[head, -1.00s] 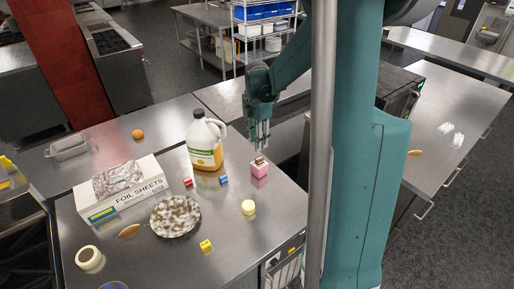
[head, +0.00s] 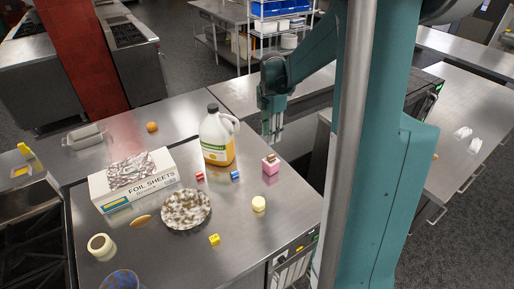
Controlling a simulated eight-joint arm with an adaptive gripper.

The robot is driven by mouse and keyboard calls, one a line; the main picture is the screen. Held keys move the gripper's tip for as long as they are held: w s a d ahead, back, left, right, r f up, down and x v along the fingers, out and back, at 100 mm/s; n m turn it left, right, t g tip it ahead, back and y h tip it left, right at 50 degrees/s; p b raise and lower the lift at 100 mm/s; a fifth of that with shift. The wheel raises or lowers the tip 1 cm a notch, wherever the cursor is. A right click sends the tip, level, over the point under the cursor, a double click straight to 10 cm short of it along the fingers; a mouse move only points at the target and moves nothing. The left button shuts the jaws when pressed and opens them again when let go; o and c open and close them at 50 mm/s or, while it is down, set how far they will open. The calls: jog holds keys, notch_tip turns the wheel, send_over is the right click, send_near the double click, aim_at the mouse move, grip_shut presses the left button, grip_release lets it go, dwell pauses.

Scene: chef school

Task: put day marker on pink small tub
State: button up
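A small pink tub (head: 271,167) stands on the steel counter near its right edge, with something small and brownish on its top. Small coloured blocks lie nearby: a red one (head: 200,176), a blue one (head: 235,175) and a yellow one (head: 214,240). I cannot tell which of these things is the day marker. My gripper (head: 273,136) points down just above and behind the pink tub in the picture, apart from it. Its two fingers show, but their opening is too small to judge. I see nothing clearly held between them.
A juice jug (head: 216,140), a foil sheets box (head: 135,185), a patterned plate (head: 184,209), a pale yellow round item (head: 259,203) and a tape roll (head: 101,247) stand on the counter (head: 180,265). The counter's front middle is mostly clear.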

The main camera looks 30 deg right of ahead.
jog(key=s+a+r+m+t, duration=0.2)
jog(key=s+a+r+m, duration=0.25)
jog(key=a, duration=0.45)
jog(key=s+a+r+m+t, duration=0.1)
jog(key=s+a+r+m, duration=0.4)
jog(key=a, duration=0.3)
jog(key=s+a+r+m+t, duration=0.1)
jog(key=s+a+m+t, duration=0.3)
jog(key=s+a+m, duration=0.4)
jog(key=s+a, duration=0.4)
jog(key=s, duration=0.1)
jog(key=shift+a+r, duration=0.3)
jog(key=shift+r, duration=0.1)
